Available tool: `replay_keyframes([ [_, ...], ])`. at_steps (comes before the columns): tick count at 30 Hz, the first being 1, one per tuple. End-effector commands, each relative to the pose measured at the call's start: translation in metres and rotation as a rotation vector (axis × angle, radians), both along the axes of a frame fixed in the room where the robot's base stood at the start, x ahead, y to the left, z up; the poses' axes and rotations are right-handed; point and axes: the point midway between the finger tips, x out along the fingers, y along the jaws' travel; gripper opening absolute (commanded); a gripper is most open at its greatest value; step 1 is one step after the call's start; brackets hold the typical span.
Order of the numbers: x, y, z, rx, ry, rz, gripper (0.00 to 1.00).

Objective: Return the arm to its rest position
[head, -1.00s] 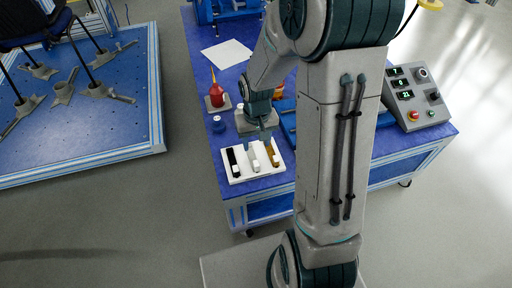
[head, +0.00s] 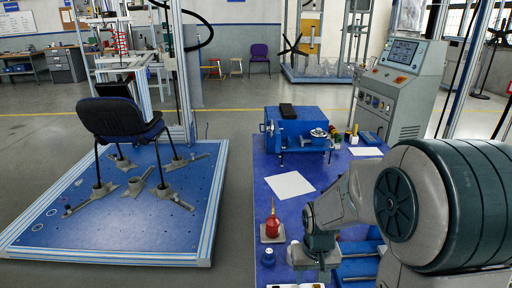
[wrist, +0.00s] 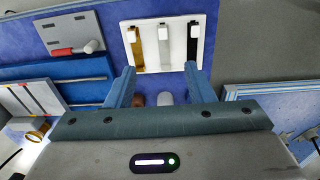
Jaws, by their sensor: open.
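My gripper (wrist: 160,69) is open, its two blue fingers apart with nothing held between them. It points toward a white tray (wrist: 175,67) holding a brown strip, a grey strip and a black strip with white ends. The tray lies just past the fingertips in the wrist view. In the head view my gripper (head: 322,270) is low over the blue table (head: 262,190), with my arm bent out from the right. Only a sliver of the tray shows there at the bottom edge.
A white sheet (head: 289,185) and a blue machine (head: 300,130) lie farther back. A chair (head: 122,122) stands on the blue platform at left. Floor between is clear.

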Motion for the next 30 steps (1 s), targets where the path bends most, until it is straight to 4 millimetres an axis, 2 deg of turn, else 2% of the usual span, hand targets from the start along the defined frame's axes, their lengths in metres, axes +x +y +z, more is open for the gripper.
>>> replay_keyframes([
  [1, -0.006, 0.0, 0.045, -0.006, -0.024, 0.001, 0.48],
  [3, -0.017, 0.0, 0.082, -0.012, -0.046, -0.002, 0.48],
  [9, -0.051, 0.0, 0.176, -0.018, -0.107, -0.009, 0.48],
  [15, -0.088, 0.002, 0.255, -0.006, -0.165, -0.013, 0.48],
  [18, -0.103, 0.002, 0.281, 0.003, -0.186, -0.014, 0.48],
  [21, -0.113, 0.004, 0.297, 0.01, -0.201, -0.014, 0.48],
  [24, -0.119, 0.005, 0.302, 0.014, -0.207, -0.014, 0.48],
  [30, -0.121, 0.005, 0.302, 0.016, -0.208, -0.014, 0.48],
])
